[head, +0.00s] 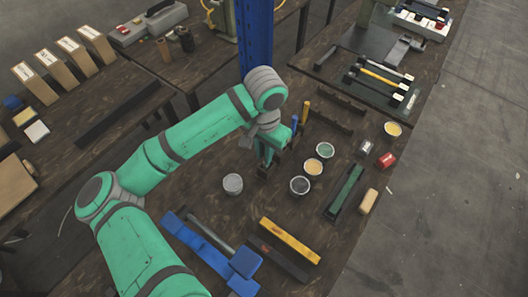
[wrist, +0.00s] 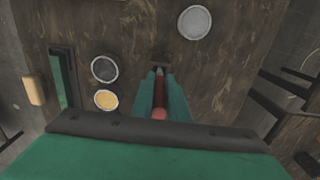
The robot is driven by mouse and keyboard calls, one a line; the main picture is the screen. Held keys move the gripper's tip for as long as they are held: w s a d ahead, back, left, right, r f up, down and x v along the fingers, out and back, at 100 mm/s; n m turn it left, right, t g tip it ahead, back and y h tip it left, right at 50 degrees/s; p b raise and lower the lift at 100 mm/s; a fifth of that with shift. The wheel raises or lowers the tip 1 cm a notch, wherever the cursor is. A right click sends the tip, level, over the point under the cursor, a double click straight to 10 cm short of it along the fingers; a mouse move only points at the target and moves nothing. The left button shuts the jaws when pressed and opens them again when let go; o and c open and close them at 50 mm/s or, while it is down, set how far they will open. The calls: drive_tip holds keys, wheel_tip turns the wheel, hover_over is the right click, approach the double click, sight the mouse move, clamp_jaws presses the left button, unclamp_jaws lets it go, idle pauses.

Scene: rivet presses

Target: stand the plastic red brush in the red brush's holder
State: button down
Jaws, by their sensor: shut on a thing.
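My gripper (head: 268,153) is shut on the red brush. In the wrist view my green fingers (wrist: 160,88) close on its red handle (wrist: 159,95), whose rounded red end points at the camera. A dark block (wrist: 160,60) shows just beyond the fingertips; I cannot tell whether it is the brush's head or part of a holder. In the head view my gripper hides most of the brush. A blue handle (head: 294,124) and an orange handle (head: 306,111) stand upright just right of my gripper. I cannot make out the red brush's holder for certain.
A grey cup (head: 232,184), a dark-filled cup (head: 300,185), an orange-filled cup (head: 313,167) and a green-filled cup (head: 325,150) stand near my gripper. A long green-lined tray (head: 345,190) lies to the right. Dark slotted racks (head: 331,121) lie behind. Bare wood lies between the cups.

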drive_tip(key=shift+f, duration=1.7)
idle(0.5)
drive_tip(key=c, duration=1.7)
unclamp_jaws()
drive_tip(key=shift+o, duration=0.2)
drive_tip(key=shift+r, duration=0.1)
wheel_tip(320, 180, up, 11)
drive_tip(key=shift+f, duration=0.2)
wheel_tip(320, 180, down, 11)
drive_tip(key=shift+r, duration=0.25)
